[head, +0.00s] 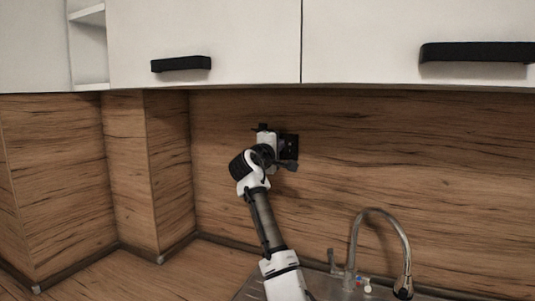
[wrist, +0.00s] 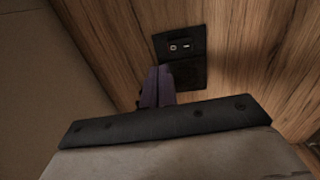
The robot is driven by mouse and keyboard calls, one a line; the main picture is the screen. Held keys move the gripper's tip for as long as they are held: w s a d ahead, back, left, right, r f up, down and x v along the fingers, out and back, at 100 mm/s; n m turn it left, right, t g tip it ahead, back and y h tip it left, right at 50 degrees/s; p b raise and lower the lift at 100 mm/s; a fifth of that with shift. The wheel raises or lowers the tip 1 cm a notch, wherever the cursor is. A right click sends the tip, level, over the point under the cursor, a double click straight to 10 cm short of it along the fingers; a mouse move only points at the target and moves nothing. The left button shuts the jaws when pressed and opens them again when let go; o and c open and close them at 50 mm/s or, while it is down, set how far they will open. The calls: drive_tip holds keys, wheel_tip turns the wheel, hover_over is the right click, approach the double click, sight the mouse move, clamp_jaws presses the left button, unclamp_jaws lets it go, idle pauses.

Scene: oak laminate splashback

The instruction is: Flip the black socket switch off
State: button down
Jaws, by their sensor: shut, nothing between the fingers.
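The black socket switch plate (wrist: 179,44) is on the oak splashback in the wrist view. Its upper part has a small round mark and a small light dash. A second black panel (wrist: 188,75) sits directly below it. My gripper (wrist: 158,78) is shut and empty, its fingertips at the left edge of the lower panel; I cannot tell whether they touch it. In the head view the black plate (head: 290,146) shows on the wall, partly hidden behind my wrist. My fingertips are hidden there. The switch's position is too small to tell.
A sink tap (head: 376,215) stands on the right, below the plate. White upper cabinets with black handles (head: 181,64) hang above. A wooden column (head: 150,175) juts out on the left. The splashback around the plate is clear.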

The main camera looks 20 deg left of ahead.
drive_tip(key=s+b, duration=0.3)
drive_tip(key=s, duration=0.3)
drive_tip(key=shift+s, duration=0.35)
drive_tip(key=shift+r, duration=0.15)
